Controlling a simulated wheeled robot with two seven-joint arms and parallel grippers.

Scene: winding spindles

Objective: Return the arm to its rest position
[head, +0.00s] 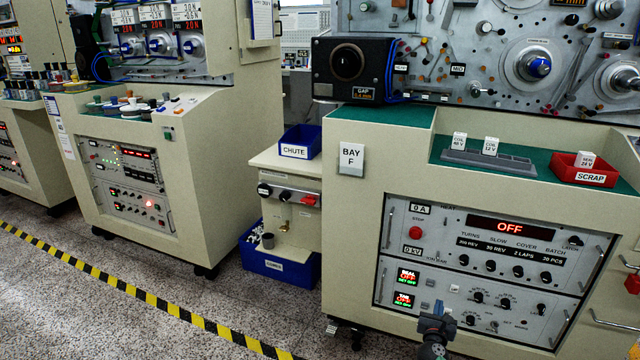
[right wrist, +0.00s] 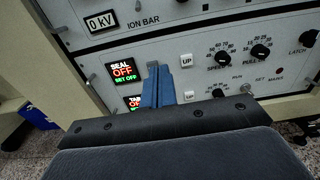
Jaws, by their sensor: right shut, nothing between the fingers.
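My right gripper (head: 438,310) is low in front of the control panel (head: 400,315) of the Bay F cabinet, at the bottom of the head view. In the right wrist view its blue fingers (right wrist: 158,82) are closed together with nothing between them. They point at the panel beside the SEAL display (right wrist: 124,71) and the upper UP button (right wrist: 186,60). I cannot tell whether the fingertips touch the panel. My left gripper is not in view.
Above the panel, a grey tray (head: 455,158) holds two white labelled pieces, beside a red SCRAP bin (head: 598,177). A blue CHUTE bin (head: 300,141) stands on the small stand to the left. Open floor (head: 200,310) with a striped line lies to the left.

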